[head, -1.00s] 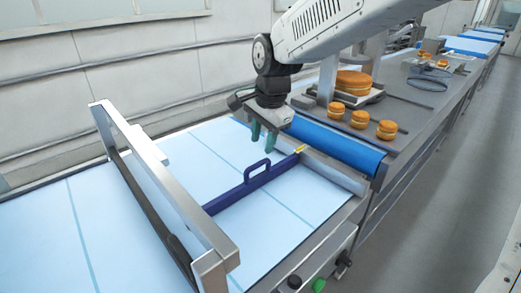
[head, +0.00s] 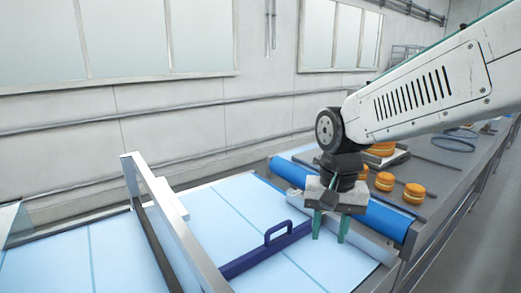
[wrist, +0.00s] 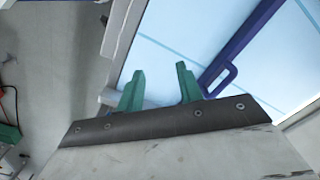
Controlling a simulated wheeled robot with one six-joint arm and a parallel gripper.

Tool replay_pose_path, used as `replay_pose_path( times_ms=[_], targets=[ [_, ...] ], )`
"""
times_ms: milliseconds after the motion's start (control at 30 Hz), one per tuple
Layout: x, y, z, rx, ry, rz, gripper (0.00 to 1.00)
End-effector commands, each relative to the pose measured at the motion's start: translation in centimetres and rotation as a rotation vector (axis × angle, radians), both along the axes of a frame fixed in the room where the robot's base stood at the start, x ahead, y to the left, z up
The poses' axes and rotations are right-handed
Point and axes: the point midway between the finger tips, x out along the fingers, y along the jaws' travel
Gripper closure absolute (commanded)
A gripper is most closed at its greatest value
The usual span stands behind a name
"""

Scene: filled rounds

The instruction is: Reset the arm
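My gripper (head: 329,233) hangs from my arm above the near right end of the light blue conveyor belt (head: 215,215). Its two green fingers point down and stand apart, with nothing between them. In the wrist view the fingers (wrist: 158,88) are also spread and empty. A dark blue bar with a loop handle (head: 278,232) lies across the belt, left of the gripper and apart from it. The bar also shows in the wrist view (wrist: 240,45), right of the fingers.
A metal frame (head: 172,225) spans the belt at left. A blue roller (head: 385,220) lies behind my gripper. Filled orange rounds (head: 414,192) stand on the steel table at right, partly hidden by my arm. A grey wall is behind.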

Motion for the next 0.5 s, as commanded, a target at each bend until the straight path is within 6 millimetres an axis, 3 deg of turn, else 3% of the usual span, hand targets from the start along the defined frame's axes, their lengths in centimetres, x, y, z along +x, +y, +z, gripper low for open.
replay_pose_path(
  times_ms=[100, 300, 500],
  targets=[
    [-4.5, -3.6, 1.0, -0.008, 0.007, 0.133, 0.64],
    [-12.2, -8.7, 1.6, -0.017, -0.003, 0.298, 0.64],
    [-17.2, -11.5, 1.4, -0.03, -0.057, 0.285, 0.64]
  ],
)
